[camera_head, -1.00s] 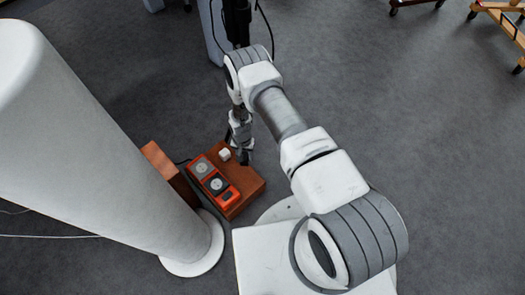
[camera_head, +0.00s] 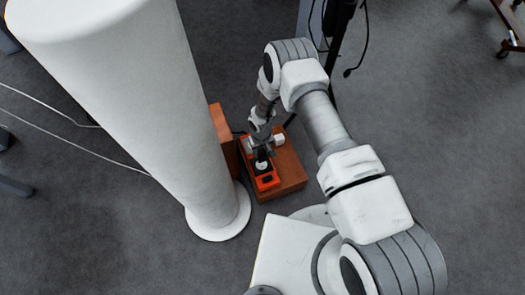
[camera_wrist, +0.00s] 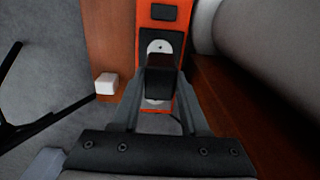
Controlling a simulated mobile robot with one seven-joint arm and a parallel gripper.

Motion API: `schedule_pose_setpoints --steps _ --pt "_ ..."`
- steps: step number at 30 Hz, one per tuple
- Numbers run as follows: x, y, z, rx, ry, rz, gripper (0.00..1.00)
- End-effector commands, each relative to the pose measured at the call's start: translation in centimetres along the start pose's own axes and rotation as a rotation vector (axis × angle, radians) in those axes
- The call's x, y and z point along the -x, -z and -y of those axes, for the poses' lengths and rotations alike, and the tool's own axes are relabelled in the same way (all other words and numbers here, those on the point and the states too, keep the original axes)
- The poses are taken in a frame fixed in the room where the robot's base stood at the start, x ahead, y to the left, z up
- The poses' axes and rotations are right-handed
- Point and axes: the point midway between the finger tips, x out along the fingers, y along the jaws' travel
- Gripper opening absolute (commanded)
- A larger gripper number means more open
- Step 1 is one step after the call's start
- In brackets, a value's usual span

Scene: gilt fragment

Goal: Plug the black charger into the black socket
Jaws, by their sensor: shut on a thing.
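My gripper (camera_wrist: 158,95) is shut on the black charger (camera_wrist: 160,84), a dark block between its fingers in the wrist view. It is over the orange socket strip (camera_wrist: 144,22). A pale round socket face (camera_wrist: 159,47) shows just beyond the charger, and another pale face (camera_wrist: 156,103) shows partly below it. The charger hides the strip between them; I cannot tell whether it touches a socket. In the head view, my gripper (camera_head: 261,150) covers the far part of the strip (camera_head: 267,185), and one pale socket face (camera_head: 262,167) shows. Which socket is black is unclear.
A white cube (camera_head: 279,140) sits on the wooden block (camera_head: 292,170) beside the strip; it also shows in the wrist view (camera_wrist: 106,83). A thick white column (camera_head: 130,90) stands close on the left, with a brown upright board (camera_head: 222,138) between. Grey floor is open at right.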

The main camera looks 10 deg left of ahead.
Motion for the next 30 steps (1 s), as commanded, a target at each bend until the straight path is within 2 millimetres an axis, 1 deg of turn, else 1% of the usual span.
schedule_pose_setpoints --steps 8,21,25,30 --pt "-1.1 0.0 0.0 -0.002 0.0 0.0 0.0" --pt "-5.1 0.0 0.0 -0.004 0.001 0.0 0.0" --pt "-5.7 0.0 0.0 -0.003 0.001 0.0 0.0" --pt "-5.8 0.0 0.0 -0.003 0.001 0.0 0.0"
